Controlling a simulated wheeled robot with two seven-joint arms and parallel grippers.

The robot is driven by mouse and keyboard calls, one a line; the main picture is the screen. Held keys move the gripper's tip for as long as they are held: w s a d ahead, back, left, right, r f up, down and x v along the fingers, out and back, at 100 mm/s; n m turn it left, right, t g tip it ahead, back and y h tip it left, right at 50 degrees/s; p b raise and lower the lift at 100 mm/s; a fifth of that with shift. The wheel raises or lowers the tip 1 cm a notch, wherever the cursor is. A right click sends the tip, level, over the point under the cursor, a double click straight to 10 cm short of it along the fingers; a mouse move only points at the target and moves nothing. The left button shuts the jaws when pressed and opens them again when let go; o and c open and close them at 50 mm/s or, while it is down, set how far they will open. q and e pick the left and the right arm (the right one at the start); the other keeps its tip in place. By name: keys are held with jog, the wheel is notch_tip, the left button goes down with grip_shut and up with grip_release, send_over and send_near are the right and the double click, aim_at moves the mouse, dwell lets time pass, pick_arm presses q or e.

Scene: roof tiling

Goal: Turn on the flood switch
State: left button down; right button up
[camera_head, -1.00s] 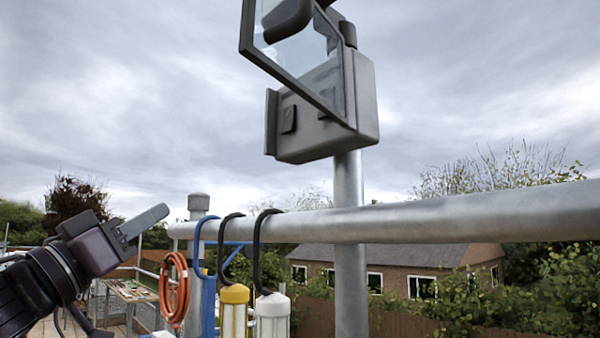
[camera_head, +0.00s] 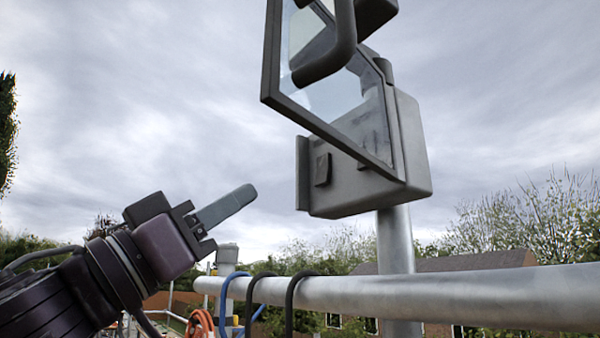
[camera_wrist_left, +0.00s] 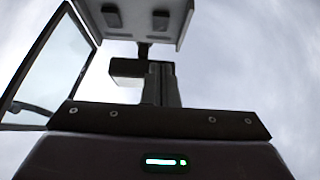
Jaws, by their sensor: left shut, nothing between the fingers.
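A grey switch box (camera_head: 408,150) is fixed to an upright metal post. Its clear, dark-framed cover (camera_head: 300,105) stands open, with a curved dark handle. A dark rocker switch (camera_head: 322,169) shows on the front of the box; a second rocker (camera_head: 370,141) is seen through the cover. The left wrist view shows both rockers, the left one (camera_wrist_left: 111,16) and the right one (camera_wrist_left: 160,20); which is the flood switch I cannot tell. My left gripper (camera_head: 240,197) is shut and empty, below and left of the box, apart from it, fingers pointing up and right.
A thick metal rail (camera_head: 450,294) crosses below the box, in front of the post (camera_head: 396,245). Dark and blue hooks (camera_head: 290,300) hang over it, and an orange coil (camera_head: 202,323) is partly in view at the bottom. Open air lies between my gripper and the box.

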aim_at(321, 172)
pick_arm(q)
jog(key=p+x, duration=0.1)
jog(key=x, duration=0.2)
jog(key=f+p+x, duration=0.1)
jog(key=p+x, duration=0.1)
jog(key=x, duration=0.1)
jog(key=d+p+x, duration=0.1)
jog(key=p+x, duration=0.1)
jog(key=x, duration=0.1)
jog(key=shift+w+f, duration=0.3)
jog(key=shift+w+d+f+p, duration=0.2)
jog(key=shift+w+d+p, duration=0.1)
jog(key=shift+d+p, duration=0.05)
